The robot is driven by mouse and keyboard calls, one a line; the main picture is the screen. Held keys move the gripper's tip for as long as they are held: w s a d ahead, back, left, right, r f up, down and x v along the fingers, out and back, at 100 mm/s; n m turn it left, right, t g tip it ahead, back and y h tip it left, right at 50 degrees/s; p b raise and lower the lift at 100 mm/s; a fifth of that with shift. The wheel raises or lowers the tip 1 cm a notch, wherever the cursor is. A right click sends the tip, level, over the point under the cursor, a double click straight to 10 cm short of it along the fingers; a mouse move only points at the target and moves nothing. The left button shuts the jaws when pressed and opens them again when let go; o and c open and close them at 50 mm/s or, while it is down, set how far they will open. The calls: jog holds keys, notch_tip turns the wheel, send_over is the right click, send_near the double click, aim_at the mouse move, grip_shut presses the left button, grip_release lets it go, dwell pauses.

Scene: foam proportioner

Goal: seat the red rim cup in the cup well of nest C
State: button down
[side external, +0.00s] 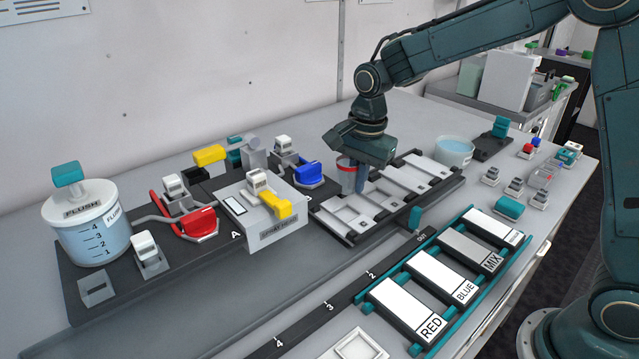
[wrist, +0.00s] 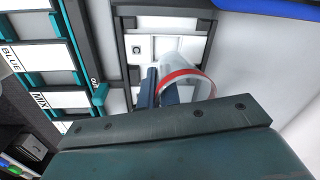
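The red rim cup (side external: 347,177) is clear with a red band at its top and hangs upright above the dark-framed nest rack (side external: 322,222). In the wrist view the cup (wrist: 187,81) hides part of a pale nest plate (wrist: 140,24). My gripper (side external: 356,178) points down at the cup. In the wrist view my gripper's dark blue fingers (wrist: 160,90) pinch the cup's near-left wall, one seemingly inside and one outside. The cup's base appears clear of the rack, but the exact gap is hard to tell.
A grey block (side external: 270,236) with a yellow lever stands left of the rack. A blue-handled part (side external: 309,174) is close behind it. A teal peg (side external: 415,218) rises at the rack's front. Labelled RED, BLUE and MIX trays (side external: 428,325) lie in front.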

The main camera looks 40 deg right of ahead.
send_over(354, 219)
jog(key=shift+w+d+f, duration=0.15)
jog(key=shift+d+f, duration=0.05)
jog(key=shift+f, duration=0.9)
jog(key=shift+w+d+f, duration=0.15)
jog(key=shift+d+f, duration=0.05)
jog(key=shift+f, duration=0.9)
jog(key=shift+f, duration=0.25)
jog(key=shift+f, duration=0.75)
jog(key=c, duration=1.5)
grip_release()
jog(key=shift+c, duration=0.2)
jog(key=shift+s, duration=0.1)
jog(key=shift+o, duration=0.3)
jog(key=shift+f, duration=0.1)
